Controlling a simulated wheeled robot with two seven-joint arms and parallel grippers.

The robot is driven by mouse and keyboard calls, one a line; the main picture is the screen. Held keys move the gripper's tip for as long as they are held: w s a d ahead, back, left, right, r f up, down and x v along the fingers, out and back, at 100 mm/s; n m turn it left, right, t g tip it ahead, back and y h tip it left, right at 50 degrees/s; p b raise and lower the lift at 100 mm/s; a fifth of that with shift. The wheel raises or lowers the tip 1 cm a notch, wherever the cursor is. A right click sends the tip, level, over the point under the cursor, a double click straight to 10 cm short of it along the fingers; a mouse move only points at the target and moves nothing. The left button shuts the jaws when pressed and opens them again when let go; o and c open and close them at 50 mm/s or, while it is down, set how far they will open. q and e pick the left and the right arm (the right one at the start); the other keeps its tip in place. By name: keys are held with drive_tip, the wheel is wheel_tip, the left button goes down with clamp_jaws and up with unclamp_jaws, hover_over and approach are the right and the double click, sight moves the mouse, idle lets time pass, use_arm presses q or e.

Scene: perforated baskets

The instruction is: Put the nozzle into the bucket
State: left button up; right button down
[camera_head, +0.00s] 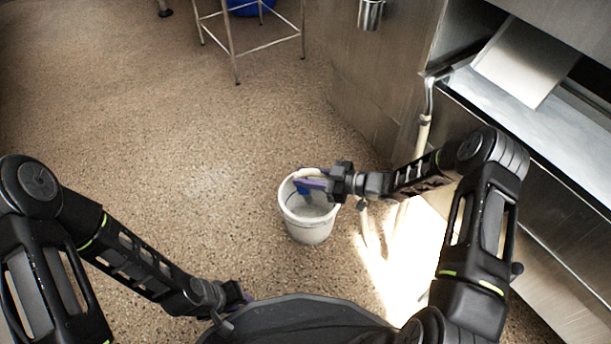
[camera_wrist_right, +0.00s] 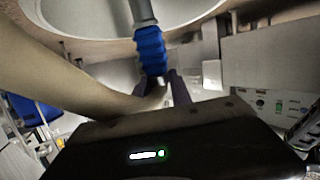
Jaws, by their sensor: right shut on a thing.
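The white bucket (camera_head: 308,232) stands on the floor near the middle of the head view, with its mouth up. My right gripper (camera_head: 314,181) is at the bucket's upper rim, shut on the nozzle. The blue nozzle (camera_head: 302,189) shows over the bucket's mouth; whether its tip is below the rim is hard to tell. In the right wrist view the nozzle's blue grip (camera_wrist_right: 151,50) is beyond the fingers, with the bucket's pale rim (camera_wrist_right: 97,47) behind it. My left gripper (camera_head: 236,293) is low, beside my base; its jaws are too small to judge.
A pale hose (camera_wrist_right: 50,62) runs from the grip across the wrist view. A steel counter (camera_head: 535,120) with a white board (camera_head: 520,62) stands at the right. A metal stand (camera_head: 234,52) is at the back. The floor left of the bucket is clear.

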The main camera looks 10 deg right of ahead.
drive_tip(key=shift+f, duration=0.25)
drive_tip(key=c, duration=1.1)
unclamp_jaws()
drive_tip(key=shift+s+d, duration=0.1)
drive_tip(key=p+v, duration=0.2)
drive_tip(key=v, duration=0.5)
drive_tip(key=shift+s+d+p, duration=0.15)
drive_tip(key=shift+d+p, duration=0.1)
drive_tip(key=shift+p, duration=0.15)
